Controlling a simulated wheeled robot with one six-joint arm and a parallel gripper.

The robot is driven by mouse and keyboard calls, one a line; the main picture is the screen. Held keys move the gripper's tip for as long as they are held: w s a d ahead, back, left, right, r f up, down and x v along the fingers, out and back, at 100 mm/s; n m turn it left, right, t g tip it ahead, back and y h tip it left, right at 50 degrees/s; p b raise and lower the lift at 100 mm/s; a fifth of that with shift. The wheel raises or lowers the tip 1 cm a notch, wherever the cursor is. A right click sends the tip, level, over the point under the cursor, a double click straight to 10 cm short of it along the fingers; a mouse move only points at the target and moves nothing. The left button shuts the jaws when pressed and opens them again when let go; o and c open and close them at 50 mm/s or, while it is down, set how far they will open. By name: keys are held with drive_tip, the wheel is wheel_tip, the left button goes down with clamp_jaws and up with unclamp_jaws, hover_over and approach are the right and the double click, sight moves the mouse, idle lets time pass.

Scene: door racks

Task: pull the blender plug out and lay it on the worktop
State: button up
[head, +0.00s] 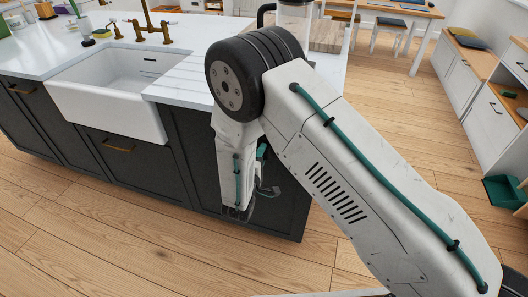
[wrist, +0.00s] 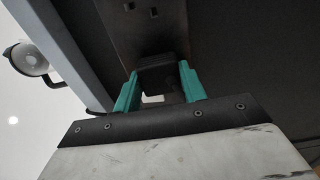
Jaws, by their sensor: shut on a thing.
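My gripper (wrist: 158,80) has two teal fingers shut on a black plug (wrist: 157,72), in the wrist view. The plug is at the dark socket plate (wrist: 140,25) under the worktop's overhang; I cannot tell if its pins are in the holes. The gripper also shows partly in the head view (head: 261,165), beside the dark end of the island; my arm hides much of it there. The blender (head: 296,20) stands on the white worktop (head: 190,68), its lower part behind my arm. A glass vessel, seemingly its jug (wrist: 27,58), shows in the wrist view. The cord is not clearly seen.
A white sink (head: 112,90) with brass taps (head: 152,28) is set in the worktop at left. A wooden board (head: 327,33) lies near the blender. Bare worktop lies between sink and blender. Wooden floor (head: 400,130) is open at right.

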drive_tip(key=shift+v, duration=2.8)
drive_tip(key=shift+v, duration=1.5)
wheel_tip(320, 180, up, 21)
idle(0.7)
